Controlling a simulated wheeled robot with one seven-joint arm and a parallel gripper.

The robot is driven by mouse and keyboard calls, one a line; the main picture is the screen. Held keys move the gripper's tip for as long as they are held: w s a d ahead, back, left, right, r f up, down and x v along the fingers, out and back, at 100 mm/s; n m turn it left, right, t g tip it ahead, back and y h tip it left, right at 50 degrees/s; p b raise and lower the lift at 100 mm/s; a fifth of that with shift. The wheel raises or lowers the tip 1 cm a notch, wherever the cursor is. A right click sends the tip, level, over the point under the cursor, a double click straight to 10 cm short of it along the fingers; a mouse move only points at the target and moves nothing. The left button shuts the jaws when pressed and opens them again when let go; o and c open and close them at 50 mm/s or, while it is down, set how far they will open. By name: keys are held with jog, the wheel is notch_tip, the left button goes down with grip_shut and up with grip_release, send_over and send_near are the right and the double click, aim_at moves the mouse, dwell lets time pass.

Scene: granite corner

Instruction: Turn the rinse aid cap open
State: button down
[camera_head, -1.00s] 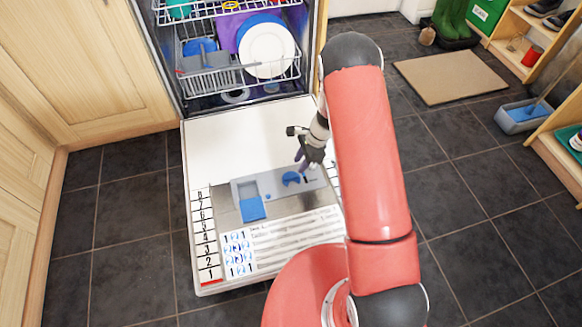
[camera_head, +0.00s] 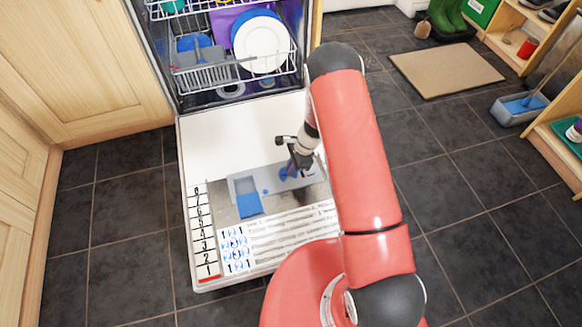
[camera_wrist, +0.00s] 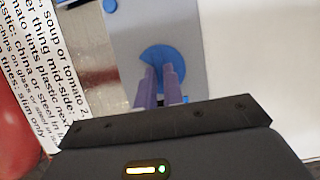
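The rinse aid cap (camera_head: 284,176) is a blue round cap set in the grey dispenser panel on the lowered dishwasher door. In the wrist view the cap (camera_wrist: 161,54) shows as a blue disc, partly covered by my fingers. My gripper (camera_head: 291,170) is over the cap, pointing down at it. In the wrist view the two purple fingers of my gripper (camera_wrist: 158,69) are close together with a narrow gap, their tips over the cap. Whether they press on a ridge of the cap is hidden.
The door (camera_head: 215,140) lies flat. Behind it is a lower rack (camera_head: 200,78) with plates.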

jog(key=shift+n, duration=0.3)
jog(key=n, duration=0.1)
jog(key=n+g+b, duration=0.1)
jog(key=n, duration=0.1)
jog(key=shift+w+f+n+b, duration=0.1)
jog(key=shift+w+n+b, duration=0.2)
jog(key=shift+b, duration=0.1)
jog(key=n+h+b, duration=0.1)
jog(key=n, duration=0.1)
jog(key=n+g+b, duration=0.1)
jog(key=n, duration=0.1)
jog(key=shift+w+a+n+g+h, duration=0.1)
jog(key=shift+a+n+g+h, duration=0.1)
jog(key=shift+n+g+h, duration=0.15)
jog(key=n+h, duration=0.1)
jog(key=n, duration=0.1)
jog(key=n+b, duration=0.1)
jog(key=n, duration=0.1)
jog(key=shift+a+g+h, duration=0.2)
jog(key=shift+g+h, duration=0.05)
jog(key=shift+h, duration=0.1)
jog(key=n+h, duration=0.1)
jog(key=n, duration=0.1)
jog(key=n+b, duration=0.1)
jog(key=n, duration=0.2)
jog(key=shift+a+h, duration=0.2)
jog(key=shift+h, duration=0.2)
jog(key=c, duration=1.5)
grip_release()
